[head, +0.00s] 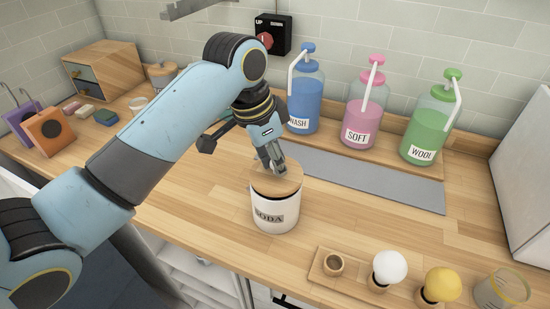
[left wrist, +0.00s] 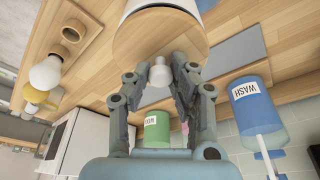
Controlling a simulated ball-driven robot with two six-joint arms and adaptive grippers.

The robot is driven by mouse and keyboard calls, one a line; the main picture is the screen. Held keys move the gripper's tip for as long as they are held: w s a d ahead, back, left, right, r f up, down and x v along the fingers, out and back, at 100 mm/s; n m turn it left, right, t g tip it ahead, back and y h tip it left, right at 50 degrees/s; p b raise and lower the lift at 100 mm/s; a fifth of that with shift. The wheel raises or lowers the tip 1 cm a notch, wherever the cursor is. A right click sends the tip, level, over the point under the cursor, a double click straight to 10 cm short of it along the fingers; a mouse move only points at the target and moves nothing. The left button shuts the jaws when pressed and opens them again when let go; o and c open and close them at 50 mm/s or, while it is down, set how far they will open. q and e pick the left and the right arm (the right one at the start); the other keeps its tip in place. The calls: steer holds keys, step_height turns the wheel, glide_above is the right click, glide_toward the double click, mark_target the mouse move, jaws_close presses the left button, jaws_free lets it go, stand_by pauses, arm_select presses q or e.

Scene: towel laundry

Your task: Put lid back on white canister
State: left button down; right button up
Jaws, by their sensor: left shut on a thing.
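The white canister (head: 275,213), labelled SODA, stands upright on the wooden counter. Its round wooden lid (head: 290,183) is over the canister's mouth, with a thin dark line between lid and rim; I cannot tell whether it is fully seated. My left gripper (head: 272,168) comes down on the lid from above and is shut on its knob. In the left wrist view, the lid (left wrist: 150,40) shows its pale knob (left wrist: 159,74) between my left fingers (left wrist: 160,82), and part of the canister (left wrist: 165,6) shows behind it. My right gripper is out of view.
Blue WASH (head: 304,100), pink SOFT (head: 362,118) and green WOOL (head: 426,132) pump bottles stand behind, near a grey mat (head: 375,183).

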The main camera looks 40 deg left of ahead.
arm_select(q)
steer(key=shift+f, duration=0.15)
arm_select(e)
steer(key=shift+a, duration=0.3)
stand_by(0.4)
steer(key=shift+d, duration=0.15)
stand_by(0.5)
arm_select(q)
steer(key=c, duration=0.6)
jaws_free()
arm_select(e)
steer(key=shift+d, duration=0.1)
arm_select(q)
steer(key=shift+r, duration=3.5)
jaws_close()
